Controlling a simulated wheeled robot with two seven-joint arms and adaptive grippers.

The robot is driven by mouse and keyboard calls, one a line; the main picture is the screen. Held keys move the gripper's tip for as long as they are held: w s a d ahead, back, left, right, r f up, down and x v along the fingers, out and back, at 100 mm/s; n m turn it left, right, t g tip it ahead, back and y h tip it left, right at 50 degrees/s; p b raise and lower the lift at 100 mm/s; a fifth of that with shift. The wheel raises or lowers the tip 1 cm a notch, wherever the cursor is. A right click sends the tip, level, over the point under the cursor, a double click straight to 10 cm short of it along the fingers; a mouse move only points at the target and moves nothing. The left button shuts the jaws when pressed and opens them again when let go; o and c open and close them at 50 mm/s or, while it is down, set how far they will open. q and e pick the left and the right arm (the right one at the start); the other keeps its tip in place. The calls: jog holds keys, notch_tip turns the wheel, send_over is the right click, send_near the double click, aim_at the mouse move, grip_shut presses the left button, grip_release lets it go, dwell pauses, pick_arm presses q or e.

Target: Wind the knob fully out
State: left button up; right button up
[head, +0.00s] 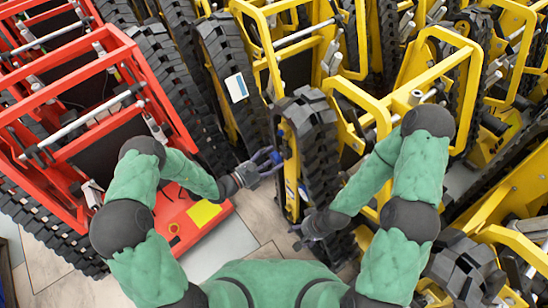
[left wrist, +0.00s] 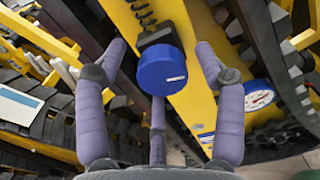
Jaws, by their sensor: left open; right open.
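The blue round knob (left wrist: 162,70) with a short white mark on its face fills the middle of the left wrist view. It sits on a dark threaded spindle (left wrist: 148,22) on a yellow carrier side (left wrist: 190,75). My left gripper (head: 264,162) is open. In the left wrist view its purple fingers stand spread on the left, right and below the knob; whether any touches it I cannot tell. In the head view the knob (head: 277,157) is a small blue spot at these fingertips. My right gripper (head: 298,234) is open and lower, close to the same carrier's track.
Black tracks (head: 315,150) and yellow frames (head: 365,100) crowd the right side. A red carrier (head: 110,90) with a yellow label (head: 203,213) is at left. A strip of tiled floor (head: 262,215) shows between.

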pick_arm(q)
jog(key=v, duration=1.1)
jog(key=shift+d, duration=0.1)
jog(key=s+d+f+m+g, duration=0.4)
jog(key=s+d+m+g, duration=0.2)
jog(key=s+g, duration=0.3)
jog(key=s+a+f+m+g+y, duration=0.1)
jog(key=s+f+m+g+y, duration=0.4)
jog(key=s, duration=0.5)
jog(key=s+a+f+m+y, duration=0.2)
jog(key=s+a+m+y, duration=0.15)
jog(key=m, duration=0.35)
jog(key=w+m+t, duration=0.1)
jog(key=m, duration=0.1)
jog(key=w+a+m+t+y, duration=0.1)
jog(key=w+m, duration=0.1)
jog(key=w+m+t+y+p, duration=0.1)
jog(key=w+m, duration=0.1)
jog(key=shift+a+r+m+t, duration=0.15)
jog(key=shift+r+m+t, duration=0.15)
jog(key=shift+r+t, duration=0.1)
